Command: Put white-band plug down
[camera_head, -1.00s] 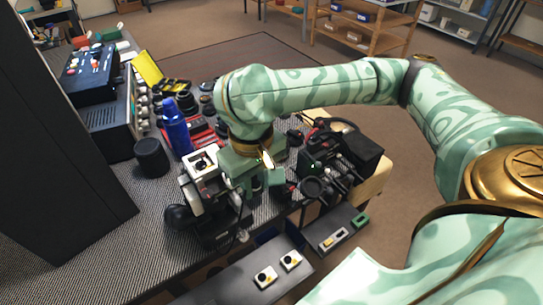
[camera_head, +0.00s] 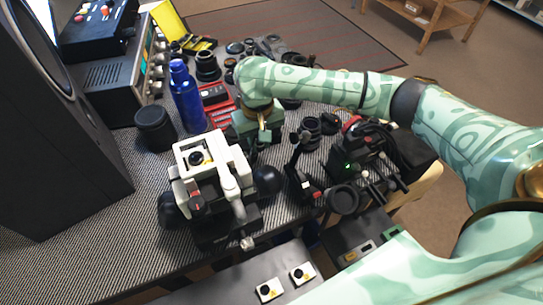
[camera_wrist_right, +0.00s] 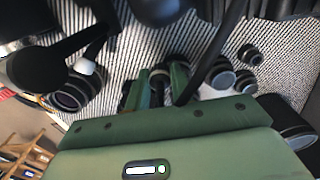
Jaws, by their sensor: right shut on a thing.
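My right gripper (camera_head: 257,125) is over the striped mat, behind the white-topped device (camera_head: 215,180) in the head view. In the right wrist view, its two green fingers (camera_wrist_right: 159,88) point down at the mat and are shut on a small dark plug with a pale band (camera_wrist_right: 159,73). The plug is upright between the fingers and partly hidden by them. I cannot tell whether it touches the mat. In the head view the fingertips and plug are mostly hidden. My left gripper is not in view.
A blue bottle (camera_head: 187,97) and a black cylinder (camera_head: 155,129) stand to the left. Black clamp equipment (camera_head: 370,165) is at right. Lens rings (camera_wrist_right: 222,76) lie near the fingers on the mat (camera_wrist_right: 125,60).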

